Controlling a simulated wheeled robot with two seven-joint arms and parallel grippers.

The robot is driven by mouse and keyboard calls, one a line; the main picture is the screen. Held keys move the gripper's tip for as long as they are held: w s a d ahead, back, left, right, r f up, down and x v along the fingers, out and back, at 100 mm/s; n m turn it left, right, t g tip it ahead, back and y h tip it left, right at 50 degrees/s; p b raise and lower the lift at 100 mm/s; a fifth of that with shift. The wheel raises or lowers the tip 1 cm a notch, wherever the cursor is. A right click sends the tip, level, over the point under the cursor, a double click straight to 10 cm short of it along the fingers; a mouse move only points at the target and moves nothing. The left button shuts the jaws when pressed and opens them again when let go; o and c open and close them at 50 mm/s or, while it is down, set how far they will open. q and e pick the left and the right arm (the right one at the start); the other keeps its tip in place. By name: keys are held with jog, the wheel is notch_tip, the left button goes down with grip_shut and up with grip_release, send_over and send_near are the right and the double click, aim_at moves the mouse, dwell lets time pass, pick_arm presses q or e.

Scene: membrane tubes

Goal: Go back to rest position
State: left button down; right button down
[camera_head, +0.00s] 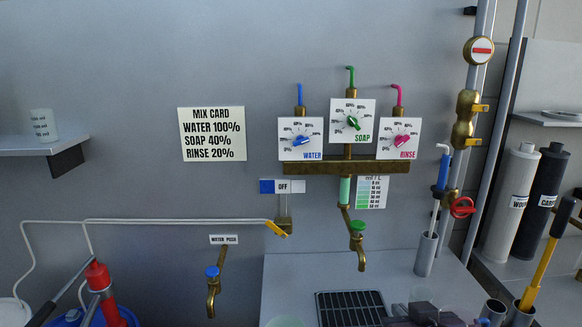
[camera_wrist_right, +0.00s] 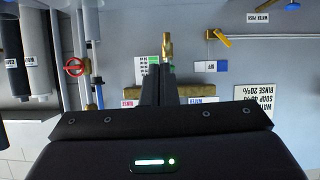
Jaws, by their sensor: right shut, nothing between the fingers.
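My right gripper (camera_head: 425,312) shows as a dark shape at the bottom edge of the head view, low over the counter and right of the black drain grate. In the right wrist view its fingers (camera_wrist_right: 163,85) are together with nothing held between them. That view shows the wall upside down, with the brass tap (camera_wrist_right: 168,46) beyond the fingertips. My left gripper is in neither view.
The brass tap with the green handle (camera_head: 358,240) hangs above the drain grate (camera_head: 350,308). The dial panel (camera_head: 352,121) and mix card (camera_head: 212,134) are on the wall. A metal holder (camera_head: 426,254) and pipes stand right. A red pump (camera_head: 99,280) is lower left.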

jog(key=s+f+n+g, duration=0.1)
jog(key=s+f+g, duration=0.8)
jog(key=s+f, duration=0.95)
notch_tip(320, 180, down, 34)
jog(key=s+f+g, duration=0.1)
jog(key=s+g, duration=0.1)
jog(key=s+d+f, duration=0.2)
jog(key=s+f, duration=0.5)
jog(key=s, duration=0.2)
jog(key=s+d+f+n, duration=0.1)
jog(key=s+d+f, duration=0.1)
jog(key=s+f, duration=0.5)
jog(key=shift+s+f+g, duration=0.4)
jog(key=shift+s, duration=0.6)
